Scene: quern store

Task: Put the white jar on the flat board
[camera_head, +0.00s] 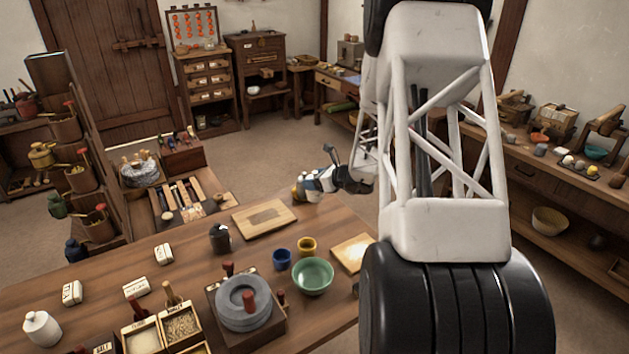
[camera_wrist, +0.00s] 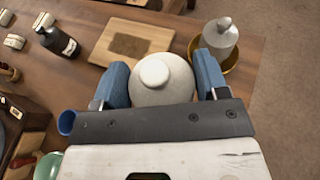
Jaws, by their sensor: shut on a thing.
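My gripper (camera_wrist: 163,88) is shut on a pale white jar (camera_wrist: 164,82) with a round knobbed lid, its blue fingers on either side. In the head view my gripper (camera_head: 318,182) is small, at the table's far right, and the held jar is hard to make out. Whether the jar's base touches the table is hidden. The flat board (camera_head: 264,218), light wood with a darker patch, lies on the table left of my gripper; it also shows beyond the jar in the wrist view (camera_wrist: 104,45). Nothing stands on it. Another white jar (camera_head: 42,330) stands at the table's near left.
A grey lidded jar (camera_wrist: 220,40) sits in a brass bowl (camera_wrist: 235,62) right of my gripper. A dark bottle (camera_head: 220,239) stands left of the board.

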